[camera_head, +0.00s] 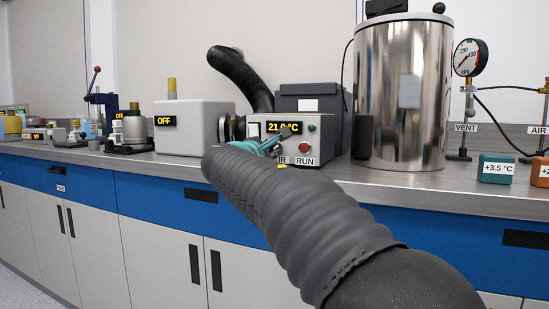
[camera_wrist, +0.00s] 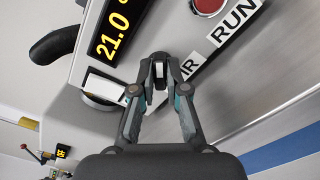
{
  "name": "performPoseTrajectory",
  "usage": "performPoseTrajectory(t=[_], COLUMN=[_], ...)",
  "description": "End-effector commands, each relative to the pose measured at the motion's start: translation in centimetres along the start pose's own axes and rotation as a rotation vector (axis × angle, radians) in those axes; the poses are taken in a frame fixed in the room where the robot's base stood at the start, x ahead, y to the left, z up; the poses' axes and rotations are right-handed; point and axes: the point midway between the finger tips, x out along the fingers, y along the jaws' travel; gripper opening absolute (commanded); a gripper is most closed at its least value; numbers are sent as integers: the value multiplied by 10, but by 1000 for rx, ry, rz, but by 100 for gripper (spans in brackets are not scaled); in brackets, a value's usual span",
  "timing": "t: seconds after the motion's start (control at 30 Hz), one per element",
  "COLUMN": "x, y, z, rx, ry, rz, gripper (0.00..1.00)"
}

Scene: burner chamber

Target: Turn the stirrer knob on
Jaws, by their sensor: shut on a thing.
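The control box (camera_head: 326,155) has a grey front with a lit yellow "21.0" display (camera_head: 283,127). The wrist view shows this display (camera_wrist: 115,32) tilted, left of my gripper. My gripper (camera_head: 270,146) is at the box front, below the display and left of the "RUN" label (camera_head: 305,161). In the wrist view my gripper (camera_wrist: 160,72) is shut on the small stirrer knob (camera_wrist: 160,74), which shows pale between the fingertips. The fingers cover most of it and the start of a label, leaving "IR" (camera_wrist: 189,66). Its pointer direction cannot be told.
A red button (camera_head: 305,148) sits above "RUN", close to my gripper. A grey box reading "OFF" (camera_head: 195,138) stands left, and a steel vessel (camera_head: 380,130) right. A black hose (camera_head: 240,75) rises behind. The steel bench edge (camera_head: 420,182) runs in front.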

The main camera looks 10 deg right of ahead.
Motion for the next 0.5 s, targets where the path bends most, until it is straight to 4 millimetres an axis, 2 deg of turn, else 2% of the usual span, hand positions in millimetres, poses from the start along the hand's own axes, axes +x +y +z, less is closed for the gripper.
performPoseTrajectory(t=[0.3,0.5], x=[1,1], y=[0,3], z=[0,1], rx=[196,263], ry=[-1,1], rz=[9,8], gripper=[0,0])
